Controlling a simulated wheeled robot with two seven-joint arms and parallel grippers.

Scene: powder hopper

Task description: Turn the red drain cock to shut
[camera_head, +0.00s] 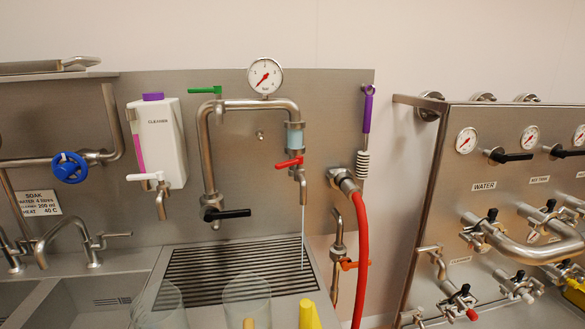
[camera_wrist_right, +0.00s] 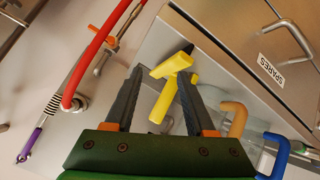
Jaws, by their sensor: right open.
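The red drain cock (camera_head: 289,163) is a red lever on the spout below a bluish clear section of the pipe, in the head view. Its lever lies nearly level and points left. A thin pale stream (camera_head: 303,235) runs from the spout down to the slotted drain grate (camera_head: 190,285). My right gripper (camera_wrist_right: 160,74) shows in the right wrist view only, with its dark fingers spread. A yellow object (camera_wrist_right: 158,108) appears between and beyond the fingers; contact cannot be told. The red cock is not clearly in that view. My left gripper is not in view.
A green lever (camera_head: 204,90) and a black lever (camera_head: 228,213) sit on the same pipework. A red hose (camera_head: 360,250) hangs right of the spout. Clear vessels (camera_head: 247,300) and a yellow object (camera_head: 309,315) stand in front of the grate.

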